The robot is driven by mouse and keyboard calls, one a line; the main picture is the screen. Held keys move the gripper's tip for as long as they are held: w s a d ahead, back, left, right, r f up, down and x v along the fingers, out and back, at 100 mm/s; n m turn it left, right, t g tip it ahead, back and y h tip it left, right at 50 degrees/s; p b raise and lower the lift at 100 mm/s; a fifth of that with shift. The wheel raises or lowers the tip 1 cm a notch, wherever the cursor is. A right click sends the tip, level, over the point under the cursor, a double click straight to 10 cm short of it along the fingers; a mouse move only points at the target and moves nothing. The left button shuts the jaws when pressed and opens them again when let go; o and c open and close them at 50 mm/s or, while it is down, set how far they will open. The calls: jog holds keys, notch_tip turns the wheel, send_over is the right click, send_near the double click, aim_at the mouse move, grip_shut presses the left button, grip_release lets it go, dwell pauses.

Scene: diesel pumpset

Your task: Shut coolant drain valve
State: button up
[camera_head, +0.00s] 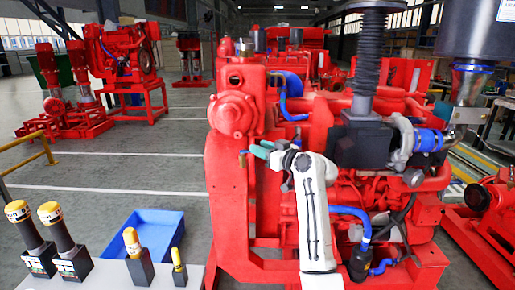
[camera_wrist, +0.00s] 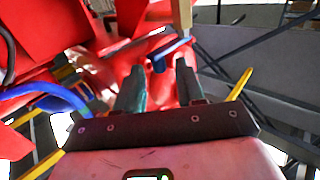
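The pumpset is a large red engine and pump assembly (camera_head: 235,165) in the middle of the head view. A small valve with a blue lever (camera_wrist: 174,48) and a tan stem (camera_wrist: 181,14) shows just ahead of my fingers in the wrist view. In the head view a small blue and tan part (camera_head: 243,155), likely this valve, sits left of my fingertips. My gripper (camera_wrist: 159,72) has two teal fingers set apart with nothing between them. It also shows in the head view (camera_head: 263,148). The fingers appear apart from the lever.
A blue bin (camera_head: 150,232) sits at lower left behind a light table (camera_head: 110,277) holding several yellow-topped black items. A blue hose (camera_wrist: 45,92) lies left of my gripper in the wrist view. Red engine parts crowd the gripper; the floor at left is open.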

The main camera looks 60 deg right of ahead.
jog(key=b+v, duration=0.1)
jog(key=v, duration=0.7)
jog(key=shift+s, duration=0.15)
jog(key=w+a+f+n+g+y, duration=0.1)
jog(key=a+f+g+y, duration=0.2)
jog(key=a+f, duration=0.8)
jog(key=w+a+f+g+y, duration=0.2)
jog(key=a+f+g, duration=0.2)
jog(key=a+f, duration=0.65)
jog(key=s+a+f+n+g+y, duration=0.1)
jog(key=s+a+f+g, duration=0.4)
jog(key=s+a+f, duration=0.5)
jog(key=s+a+f+n+g, duration=0.1)
jog(key=s+a+f+g, duration=0.2)
jog(key=s+a, duration=0.3)
jog(key=s+g, duration=0.1)
jog(key=s, duration=0.3)
jog(key=shift+s+a+f+h+p, duration=0.3)
jog(key=shift+s+a+f+p, duration=0.05)
jog(key=shift+f, duration=0.05)
